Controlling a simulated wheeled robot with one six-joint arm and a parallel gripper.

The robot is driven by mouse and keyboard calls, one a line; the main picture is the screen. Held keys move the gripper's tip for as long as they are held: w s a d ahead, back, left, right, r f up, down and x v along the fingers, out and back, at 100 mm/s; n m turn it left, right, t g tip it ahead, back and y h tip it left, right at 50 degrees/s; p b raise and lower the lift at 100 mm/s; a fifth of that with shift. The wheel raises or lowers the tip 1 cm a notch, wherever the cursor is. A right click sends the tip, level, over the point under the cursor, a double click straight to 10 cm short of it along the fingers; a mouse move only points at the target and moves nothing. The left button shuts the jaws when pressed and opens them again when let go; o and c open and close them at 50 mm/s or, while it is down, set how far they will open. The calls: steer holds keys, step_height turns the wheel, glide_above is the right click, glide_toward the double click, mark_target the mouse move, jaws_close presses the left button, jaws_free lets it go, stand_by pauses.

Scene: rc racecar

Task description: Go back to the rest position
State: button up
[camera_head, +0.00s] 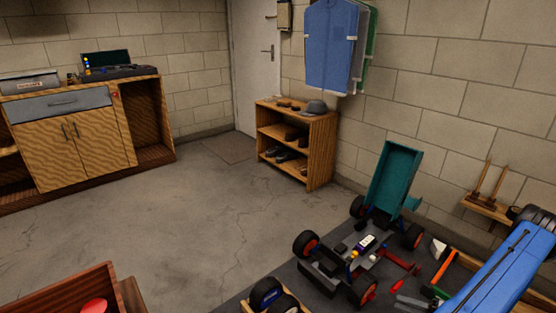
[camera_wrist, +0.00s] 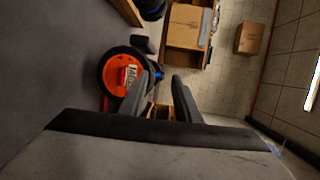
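My gripper (camera_wrist: 161,82) shows in the wrist view with its two dark fingers apart and nothing visible held between them. A black tyre with an orange hub (camera_wrist: 113,75) lies just left of the fingers in that view; I cannot tell whether they touch it. My gripper is not visible in the head view. There, the racecar chassis (camera_head: 352,250), with black wheels and red hubs, stands on a dark mat (camera_head: 236,304) at the lower right.
A teal tilted panel (camera_head: 394,175) rises behind the chassis. A long blue object (camera_head: 500,268) lies at the right. A wooden shelf (camera_head: 322,150) stands by the wall. A cabinet (camera_head: 70,150) is at the left, and a reddish box (camera_head: 60,292) at the lower left. The middle floor is clear.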

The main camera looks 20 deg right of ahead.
steer(key=w+a+r+n+g, duration=0.2)
steer(key=w+a+r+g, duration=0.15)
steer(key=a+r, duration=0.55)
steer(key=w+a+r+n+g+h, duration=0.1)
steer(key=w+a+r+n+g, duration=0.25)
steer(key=r, duration=0.85)
steer(key=w+a+r+n+g, duration=0.2)
steer(key=a+r+g, duration=0.4)
steer(key=r, duration=0.5)
steer(key=s+a+r+n+h, duration=0.1)
steer(key=s+a+r+h, duration=0.2)
steer(key=a+r, duration=0.35)
steer(key=s+a+r+n+h, duration=0.1)
steer(key=s+a+r+h, duration=0.2)
steer(key=a+r, duration=0.4)
steer(key=s+a+r+t+h, duration=0.1)
steer(key=s+a+r+t, duration=0.1)
steer(key=s, duration=0.4)
steer(key=s+a+r+t+h, duration=0.2)
steer(key=s+a+r+t, duration=0.1)
steer(key=s+a+r, duration=0.2)
steer(key=shift+s+a+n+h, duration=0.35)
steer(key=shift+s+a, duration=0.1)
steer(key=shift+s, duration=0.3)
